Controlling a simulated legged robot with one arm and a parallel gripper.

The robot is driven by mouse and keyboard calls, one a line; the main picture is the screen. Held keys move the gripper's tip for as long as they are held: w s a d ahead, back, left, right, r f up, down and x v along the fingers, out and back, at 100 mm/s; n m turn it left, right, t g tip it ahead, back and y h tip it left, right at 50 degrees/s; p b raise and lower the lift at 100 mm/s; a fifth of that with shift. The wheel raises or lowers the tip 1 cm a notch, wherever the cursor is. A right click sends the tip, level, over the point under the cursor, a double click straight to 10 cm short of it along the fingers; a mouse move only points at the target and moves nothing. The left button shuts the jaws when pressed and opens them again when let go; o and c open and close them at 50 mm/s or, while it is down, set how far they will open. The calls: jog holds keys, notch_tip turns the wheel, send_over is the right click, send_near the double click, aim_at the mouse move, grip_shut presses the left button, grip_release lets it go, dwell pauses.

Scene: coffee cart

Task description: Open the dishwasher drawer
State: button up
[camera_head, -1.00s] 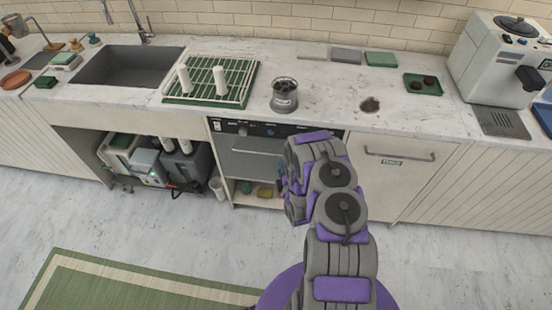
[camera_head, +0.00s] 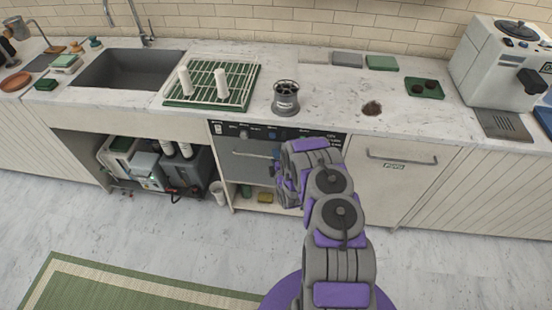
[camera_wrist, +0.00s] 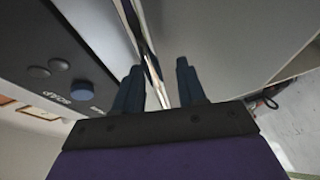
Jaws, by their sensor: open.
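The dishwasher drawer (camera_head: 243,170) has a grey front under a dark control panel (camera_head: 232,130) with knobs, below the counter. Its bar handle (camera_head: 245,153) runs across the upper front, and my arm covers the right end. In the wrist view the handle (camera_wrist: 138,35) runs diagonally between the fingers of my gripper (camera_wrist: 158,82). The fingers are open, one on each side of the bar; I cannot tell whether they touch it. The control panel (camera_wrist: 60,65) with a blue button fills the left there. The drawer looks closed. In the head view the fingers are mostly hidden by my wrist.
A shelf under the drawer holds a yellow sponge (camera_head: 265,197). A cabinet with a handle (camera_head: 402,157) is to the right, and an open bay with machines (camera_head: 160,165) to the left. A grey metal canister (camera_head: 286,98) stands on the counter above.

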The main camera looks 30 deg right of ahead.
jog(key=shift+a, duration=0.25)
jog(key=shift+c, duration=0.9)
jog(key=shift+d, duration=0.25)
grip_shut()
jog(key=shift+s, duration=0.1)
jog(key=shift+f, duration=0.15)
